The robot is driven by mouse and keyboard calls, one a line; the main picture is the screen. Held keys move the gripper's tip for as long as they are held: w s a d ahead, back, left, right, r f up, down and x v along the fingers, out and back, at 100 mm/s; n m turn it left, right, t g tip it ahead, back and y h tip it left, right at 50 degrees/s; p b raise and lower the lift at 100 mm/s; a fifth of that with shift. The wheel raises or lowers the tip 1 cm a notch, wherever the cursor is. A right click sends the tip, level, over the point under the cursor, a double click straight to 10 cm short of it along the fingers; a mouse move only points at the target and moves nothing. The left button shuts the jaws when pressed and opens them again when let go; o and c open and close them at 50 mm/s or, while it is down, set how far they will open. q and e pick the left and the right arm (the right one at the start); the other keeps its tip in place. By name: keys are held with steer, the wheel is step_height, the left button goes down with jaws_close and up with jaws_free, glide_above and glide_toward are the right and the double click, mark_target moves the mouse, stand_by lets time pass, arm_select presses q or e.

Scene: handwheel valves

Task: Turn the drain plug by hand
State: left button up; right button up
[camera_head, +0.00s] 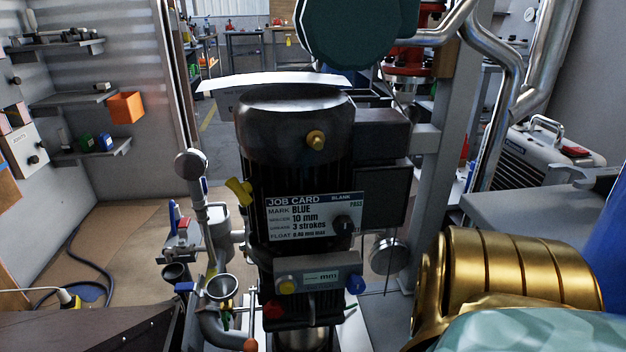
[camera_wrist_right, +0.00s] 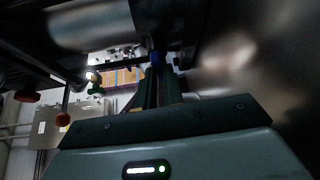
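A dark finned motor-like unit (camera_head: 295,130) stands upright in the middle of the head view. A brass plug-like fitting (camera_head: 316,140) sits on its upper front; I cannot tell whether this is the drain plug. My left gripper is not in view.
A funnel (camera_head: 222,288) and pipework with a yellow lever (camera_head: 240,191) stand left of the unit. A metal post (camera_head: 440,160) and bent pipes (camera_head: 492,90) rise on the right.

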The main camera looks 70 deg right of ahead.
steer(key=o, duration=0.4)
steer(key=shift+c, duration=0.2)
steer(key=shift+a, duration=0.1)
steer(key=shift+s+a, duration=0.45)
steer(key=shift+a, duration=0.4)
